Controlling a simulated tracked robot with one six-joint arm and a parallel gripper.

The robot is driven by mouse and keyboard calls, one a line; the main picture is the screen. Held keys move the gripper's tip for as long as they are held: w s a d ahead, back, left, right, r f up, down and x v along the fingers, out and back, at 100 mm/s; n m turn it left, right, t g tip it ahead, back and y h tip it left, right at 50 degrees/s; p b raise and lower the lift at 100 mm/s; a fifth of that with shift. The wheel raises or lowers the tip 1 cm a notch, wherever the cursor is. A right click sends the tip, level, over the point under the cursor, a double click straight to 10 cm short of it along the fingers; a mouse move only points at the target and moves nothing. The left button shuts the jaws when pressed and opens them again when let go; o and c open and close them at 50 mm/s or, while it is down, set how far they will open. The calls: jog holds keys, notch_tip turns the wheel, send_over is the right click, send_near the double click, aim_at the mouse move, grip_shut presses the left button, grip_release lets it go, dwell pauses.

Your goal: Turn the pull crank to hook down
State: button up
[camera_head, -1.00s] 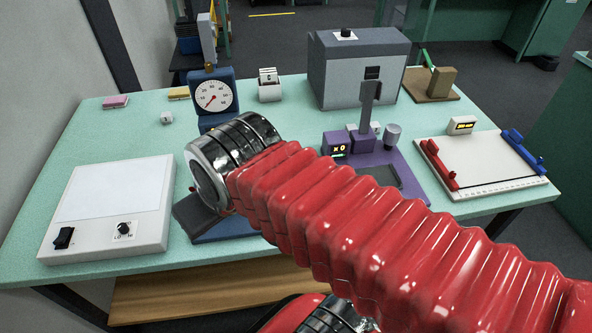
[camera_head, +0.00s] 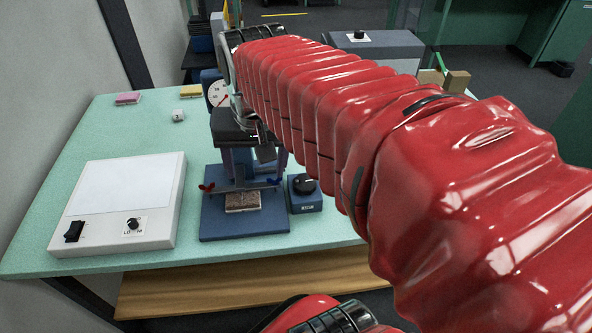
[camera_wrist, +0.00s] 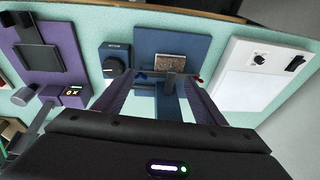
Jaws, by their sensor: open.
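The blue pull station has a flat base (camera_head: 215,228) holding a speckled brown sample (camera_head: 242,202) with a red and a blue clamp knob beside it. A small blue block with a round black knob (camera_head: 305,185) stands to its right; it also shows in the wrist view (camera_wrist: 113,67). This knob may be the pull crank; I cannot tell. The dial gauge (camera_head: 217,95) is partly hidden behind my arm. My gripper (camera_head: 250,172) points down over the station.
A white light box (camera_head: 125,200) lies left of the station. In the wrist view a purple station (camera_wrist: 50,58) with a small display stands on the opposite side of the knob block. A grey cabinet (camera_head: 395,50) stands behind my arm. The table's left back is mostly clear.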

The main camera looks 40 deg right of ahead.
aim_at(304, 180)
jog(key=d+m+g, duration=0.2)
jog(key=d+m, duration=0.6)
jog(key=d, duration=0.6)
jog(key=shift+w+m+g+y, duration=0.3)
jog(key=shift+w+g+y, duration=0.05)
jog(key=shift+g+y, duration=0.05)
jog(key=shift+f, duration=0.2)
notch_tip(304, 180, down, 14)
jog(key=shift+r, duration=0.25)
jog(key=shift+c, duration=0.3)
jog(key=c, duration=0.9)
jog(key=shift+a, duration=0.2)
jog(key=shift+c, duration=0.5)
jog(key=shift+d, duration=0.2)
